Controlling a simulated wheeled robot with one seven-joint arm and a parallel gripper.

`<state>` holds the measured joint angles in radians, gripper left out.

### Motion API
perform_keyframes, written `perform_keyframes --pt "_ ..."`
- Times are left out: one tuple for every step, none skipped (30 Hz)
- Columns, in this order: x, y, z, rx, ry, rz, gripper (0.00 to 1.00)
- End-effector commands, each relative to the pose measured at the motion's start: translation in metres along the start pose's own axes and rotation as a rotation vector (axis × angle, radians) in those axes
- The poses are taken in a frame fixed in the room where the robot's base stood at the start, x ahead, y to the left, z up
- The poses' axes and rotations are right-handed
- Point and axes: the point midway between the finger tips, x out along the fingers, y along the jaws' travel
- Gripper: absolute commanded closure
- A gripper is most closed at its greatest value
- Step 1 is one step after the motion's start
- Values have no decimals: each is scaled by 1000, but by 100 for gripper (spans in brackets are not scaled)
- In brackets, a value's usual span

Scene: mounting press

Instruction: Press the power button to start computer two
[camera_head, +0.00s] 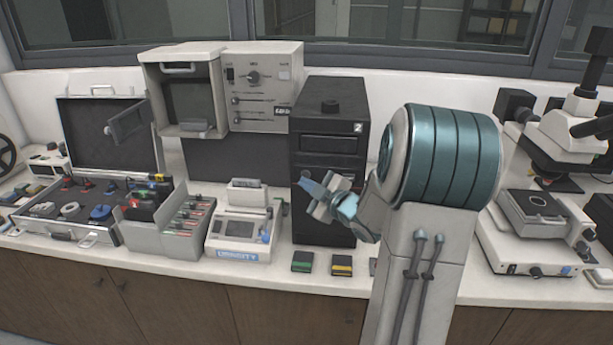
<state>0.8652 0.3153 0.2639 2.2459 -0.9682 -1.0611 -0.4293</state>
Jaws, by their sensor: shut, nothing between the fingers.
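Computer two is a black tower (348,128) with a white "2" at its upper right front, standing upright on the counter. I cannot tell for sure whether this is the power button. My gripper (306,183) is shut and empty, with its pale blue tip in front of the lower left part of the tower's front. Whether the tip touches the tower cannot be told. My gripper and wrist hide part of the tower's lower front.
A grey control unit (265,82) and a white device (238,230) stand left of the tower. A green-marked block (302,262) and a yellow-marked block (342,265) lie before it. A microscope (560,150) stands right. An open case (105,225) lies far left.

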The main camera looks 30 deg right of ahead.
Motion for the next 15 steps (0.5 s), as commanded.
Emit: perform_keyframes --pt "0 0 0 0 0 0 100" --pt "0 0 0 0 0 0 100" --pt "0 0 0 0 0 0 100" --pt "0 0 0 0 0 0 100" --pt "0 0 0 0 0 0 100" --pt "0 0 0 0 0 0 100" --pt "0 0 0 0 0 0 100" --pt "0 0 0 0 0 0 100" --pt "0 0 0 0 0 0 100" --pt "1 0 1 0 0 0 100" --pt "1 0 1 -1 0 0 100" --pt "2 1 2 -1 0 0 100" --pt "3 2 2 -1 0 0 100" --pt "4 2 3 -2 0 0 100" --pt "5 2 4 -1 1 0 100"
